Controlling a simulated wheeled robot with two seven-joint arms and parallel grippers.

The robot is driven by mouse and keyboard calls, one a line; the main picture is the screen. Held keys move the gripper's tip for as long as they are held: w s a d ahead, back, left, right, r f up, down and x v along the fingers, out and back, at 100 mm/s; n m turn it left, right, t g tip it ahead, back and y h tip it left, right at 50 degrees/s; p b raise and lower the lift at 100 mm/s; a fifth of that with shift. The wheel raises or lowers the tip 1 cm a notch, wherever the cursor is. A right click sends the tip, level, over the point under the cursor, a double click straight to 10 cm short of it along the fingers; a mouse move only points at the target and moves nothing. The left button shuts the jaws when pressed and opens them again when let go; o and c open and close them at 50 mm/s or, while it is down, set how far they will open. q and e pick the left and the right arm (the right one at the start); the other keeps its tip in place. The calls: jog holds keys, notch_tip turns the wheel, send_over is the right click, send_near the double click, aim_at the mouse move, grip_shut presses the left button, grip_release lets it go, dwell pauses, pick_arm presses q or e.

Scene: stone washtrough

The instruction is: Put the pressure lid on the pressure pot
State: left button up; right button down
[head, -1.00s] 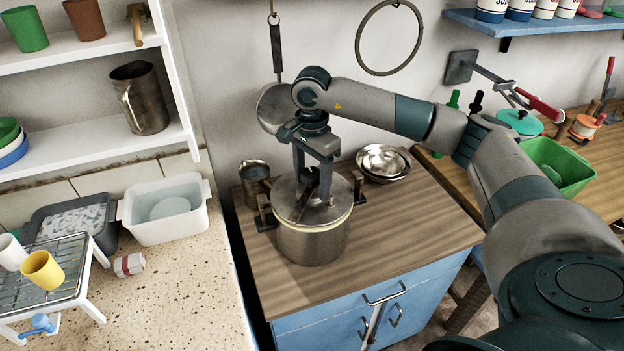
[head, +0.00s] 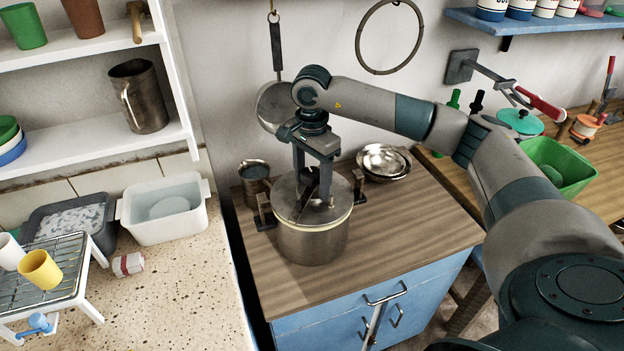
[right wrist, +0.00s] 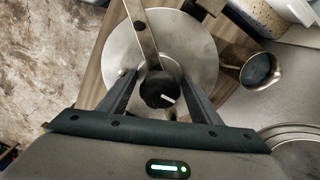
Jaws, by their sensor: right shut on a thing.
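The pressure pot (head: 310,246) is a metal pot standing on the wooden top of the blue cabinet. The round metal pressure lid (head: 287,200) sits at the pot's mouth, with a pale band at the rim below it. Whether it is fully seated I cannot tell. My right gripper (head: 316,200) points down from above and is shut on the lid's dark knob. In the right wrist view the fingers stand either side of the black knob (right wrist: 160,89), with a metal bar across the lid (right wrist: 195,50). My left gripper is not in view.
A small metal jug (head: 255,180) stands close behind the pot at left, and stacked metal bowls (head: 384,161) stand behind it at right. The cabinet top (head: 410,230) is clear at right. A stone counter (head: 190,280) lies left, beyond a gap.

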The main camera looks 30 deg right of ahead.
jog(key=shift+f+b, duration=0.15)
jog(key=shift+b, duration=0.3)
dwell(0.6)
dwell(0.4)
jog(key=c, duration=0.6)
grip_release()
jog(key=o, duration=0.5)
jog(key=shift+a+f, duration=0.1)
jog(key=shift+f, duration=0.05)
jog(key=shift+o, duration=0.2)
jog(key=shift+s, duration=0.1)
jog(key=shift+r, duration=0.6)
jog(key=shift+r+p, duration=1.35)
jog(key=shift+r, duration=1.65)
jog(key=shift+f, duration=0.1)
